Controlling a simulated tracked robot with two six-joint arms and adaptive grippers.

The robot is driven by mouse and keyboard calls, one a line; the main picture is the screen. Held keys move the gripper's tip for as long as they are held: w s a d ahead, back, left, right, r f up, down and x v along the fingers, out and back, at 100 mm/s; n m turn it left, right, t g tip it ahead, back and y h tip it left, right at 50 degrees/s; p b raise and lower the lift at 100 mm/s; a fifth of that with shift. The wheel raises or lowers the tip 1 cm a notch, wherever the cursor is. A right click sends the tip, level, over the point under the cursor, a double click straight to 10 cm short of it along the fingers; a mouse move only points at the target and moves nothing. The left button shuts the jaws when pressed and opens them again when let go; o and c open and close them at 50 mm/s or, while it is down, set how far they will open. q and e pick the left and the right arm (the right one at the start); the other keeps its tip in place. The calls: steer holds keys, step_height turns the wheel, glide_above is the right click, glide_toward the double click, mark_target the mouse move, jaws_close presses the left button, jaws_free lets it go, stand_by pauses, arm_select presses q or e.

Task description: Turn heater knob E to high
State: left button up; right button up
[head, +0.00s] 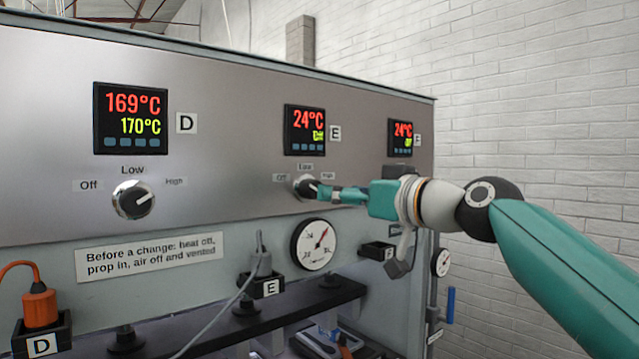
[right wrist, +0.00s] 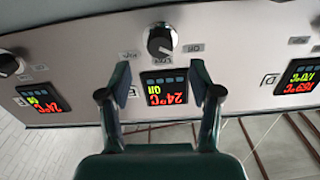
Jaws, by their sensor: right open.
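Heater knob E (head: 304,187) is a dark round knob on the metal panel, with Off, Low and High labels around it. My right gripper (head: 322,192) is in front of it, partly covering it. In the upside-down right wrist view, the knob (right wrist: 160,40) shows just beyond the two fingertips of the gripper (right wrist: 160,72). The fingers are open and apart, with nothing between them. The knob's white mark seems to point toward the Off side. Display E (head: 305,130) reads 24°C in red. Contact between fingers and knob cannot be told. My left gripper is out of view.
Knob D (head: 133,200) is to the left, pointing toward High, under display D (head: 130,118) reading 169°C. Display F (head: 402,137) is to the right. A pressure gauge (head: 315,244) and a grey plug (head: 260,262) sit below knob E.

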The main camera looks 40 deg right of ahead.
mark_target(316, 194)
steer(key=w+p, duration=0.1)
steer(key=w, duration=0.5)
steer(key=shift+w+a+p, duration=0.2)
steer(key=shift+a+p, duration=0.05)
steer(key=shift+p, duration=0.15)
steer(key=c, duration=1.1)
steer(key=shift+c, duration=0.2)
steer(key=shift+m, duration=0.5)
steer(key=shift+f+m+p, duration=0.15)
steer(key=shift+m+p, duration=1.7)
steer(key=shift+m, duration=3.85)
steer(key=shift+f+m+p, duration=0.1)
steer(key=shift+m+p, duration=1.7)
steer(key=shift+m, duration=3.9)
steer(key=shift+w+a, duration=0.1)
